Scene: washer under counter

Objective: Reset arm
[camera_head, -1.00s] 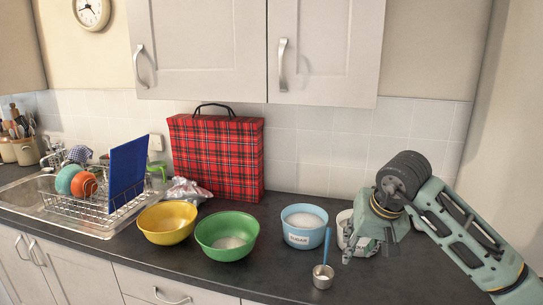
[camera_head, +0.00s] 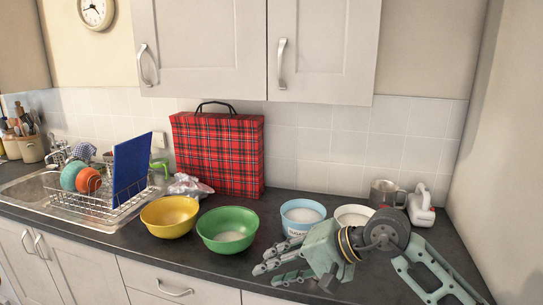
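My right gripper (camera_head: 268,272) is low over the front right of the dark counter, its fingers pointing left and spread apart with nothing seen between them. My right arm reaches in from the lower right. The gripper is in front of the blue sugar tub (camera_head: 303,206) and right of the green bowl (camera_head: 227,242), which has white powder in it. The small metal scoop with the blue handle is not clearly seen; the gripper covers that area. My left gripper is not in view.
A yellow bowl (camera_head: 170,224) stands left of the green one. A white tub (camera_head: 353,209), metal mug (camera_head: 386,190) and white appliance (camera_head: 421,207) stand at the back right. A tartan bag (camera_head: 218,155) stands behind, with a dish rack (camera_head: 97,205) at the left.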

